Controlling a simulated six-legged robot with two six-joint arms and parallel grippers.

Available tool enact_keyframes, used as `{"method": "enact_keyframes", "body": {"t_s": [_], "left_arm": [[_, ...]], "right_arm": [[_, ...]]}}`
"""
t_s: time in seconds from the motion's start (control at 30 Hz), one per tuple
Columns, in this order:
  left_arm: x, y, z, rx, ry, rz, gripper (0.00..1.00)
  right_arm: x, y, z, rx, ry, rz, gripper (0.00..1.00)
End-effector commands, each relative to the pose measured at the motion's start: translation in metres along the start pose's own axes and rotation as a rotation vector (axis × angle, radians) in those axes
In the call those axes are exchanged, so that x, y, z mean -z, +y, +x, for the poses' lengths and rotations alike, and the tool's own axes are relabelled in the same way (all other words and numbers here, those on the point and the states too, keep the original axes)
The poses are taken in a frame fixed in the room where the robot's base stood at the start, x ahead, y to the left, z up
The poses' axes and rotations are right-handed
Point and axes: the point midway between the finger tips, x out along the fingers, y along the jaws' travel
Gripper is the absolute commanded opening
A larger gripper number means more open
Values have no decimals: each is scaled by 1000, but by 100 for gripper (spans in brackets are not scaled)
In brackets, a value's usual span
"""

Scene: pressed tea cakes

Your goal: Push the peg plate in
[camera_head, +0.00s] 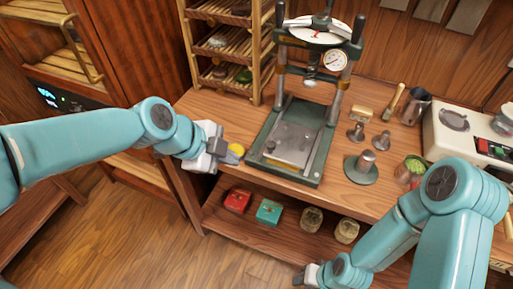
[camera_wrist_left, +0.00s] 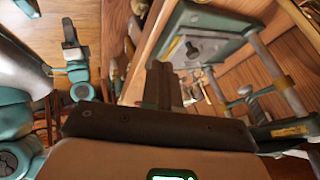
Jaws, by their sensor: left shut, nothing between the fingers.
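The green press (camera_head: 330,100) stands on the wooden table, with a dial gauge on its upper part. The grey peg plate (camera_head: 290,146) lies in its green base, toward the front; small details on its top are hard to make out. The plate also shows in the left wrist view (camera_wrist_left: 205,48). My left gripper (camera_head: 230,156) is at the table's front edge, just left of the press base; it is shut and empty, apart from the plate as far as I can tell. In the left wrist view its fingers (camera_wrist_left: 165,82) are together. My right gripper (camera_head: 308,274) is low, in front of the table; its fingers are unclear.
A yellow round thing (camera_head: 237,149) is beside my left gripper. A green disc with a metal knob (camera_head: 365,168) stands right of the press. A wooden rack (camera_head: 226,45) is behind left. Red (camera_head: 237,200) and teal (camera_head: 269,211) boxes lie on the lower shelf.

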Motion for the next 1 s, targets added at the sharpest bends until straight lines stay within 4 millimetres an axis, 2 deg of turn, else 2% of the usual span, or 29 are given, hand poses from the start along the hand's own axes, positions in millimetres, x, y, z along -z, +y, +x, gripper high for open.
{"method": "enact_keyframes", "body": {"t_s": [0.07, 0.17, 0.6, 0.63, 0.77, 1.0], "left_arm": [[4, 1, -1, 1, 5, 25, 0], [7, 3, 10, -2, 6, 28, 0], [9, 5, 102, -3, 4, 24, 0], [11, -4, 99, 0, 4, 24, 0], [10, -22, 108, 1, 3, 25, 0], [7, -34, 116, 1, 4, 24, 0]], "right_arm": [[0, 0, 0, 0, 0, 0, 43], [0, 0, -1, 0, 0, 0, 43], [0, -2, -6, 0, 0, 0, 43], [0, -5, -14, 0, -1, 0, 43], [0, -8, -23, 0, 0, 0, 43], [-1, -10, -26, 0, 0, 0, 43]]}}
